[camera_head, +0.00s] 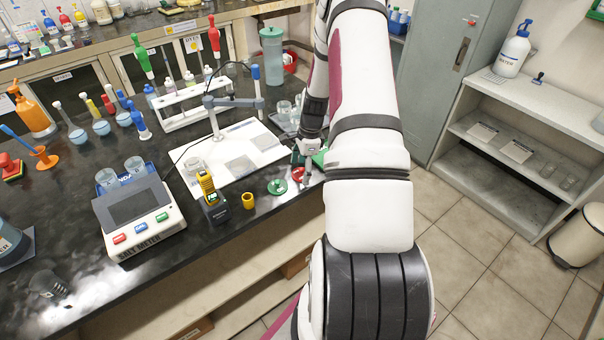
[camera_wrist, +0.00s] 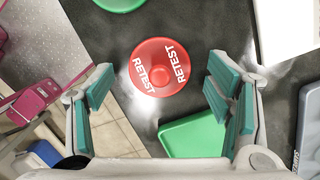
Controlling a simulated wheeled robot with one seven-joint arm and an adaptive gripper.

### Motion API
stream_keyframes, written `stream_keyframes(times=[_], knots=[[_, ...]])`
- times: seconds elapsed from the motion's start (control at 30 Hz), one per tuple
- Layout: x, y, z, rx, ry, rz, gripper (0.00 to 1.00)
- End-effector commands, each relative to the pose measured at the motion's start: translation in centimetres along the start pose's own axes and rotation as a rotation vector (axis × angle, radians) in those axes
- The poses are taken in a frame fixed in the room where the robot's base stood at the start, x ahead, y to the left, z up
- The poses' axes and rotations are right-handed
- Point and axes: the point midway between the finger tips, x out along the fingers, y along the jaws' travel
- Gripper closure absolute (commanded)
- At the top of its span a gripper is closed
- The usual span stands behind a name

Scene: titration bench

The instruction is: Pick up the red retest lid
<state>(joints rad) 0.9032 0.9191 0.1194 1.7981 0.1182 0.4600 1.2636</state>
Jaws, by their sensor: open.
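The red retest lid (camera_wrist: 160,67) is a round red disc with a small centre knob and white RETEST lettering. It lies on the dark bench top, near the front edge. In the head view a small red patch of it (camera_head: 299,174) shows just below my gripper (camera_head: 306,158). In the wrist view my gripper (camera_wrist: 160,84) is open and empty, with its teal pads to the left and right of the lid. The lid is framed between the fingers, apart from both. The remaining height above it is hard to judge.
A green round lid (camera_head: 277,187) lies left of the red one. A green block or tray (camera_wrist: 193,136) is close beside the red lid. The bench edge and tiled floor (camera_wrist: 112,140) are close by.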

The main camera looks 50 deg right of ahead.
Motion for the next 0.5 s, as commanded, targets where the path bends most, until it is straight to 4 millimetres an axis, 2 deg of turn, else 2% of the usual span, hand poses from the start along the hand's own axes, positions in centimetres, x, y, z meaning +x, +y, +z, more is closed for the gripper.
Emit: stream_keyframes(times=[0.07,0.23,0.5], knots=[[-0.01,0.00,0.01,0.000,0.000,0.000,0.27],[-0.02,0.01,-0.01,0.000,0.000,0.000,0.63],[0.00,0.03,-0.01,0.000,0.000,0.001,0.65]])
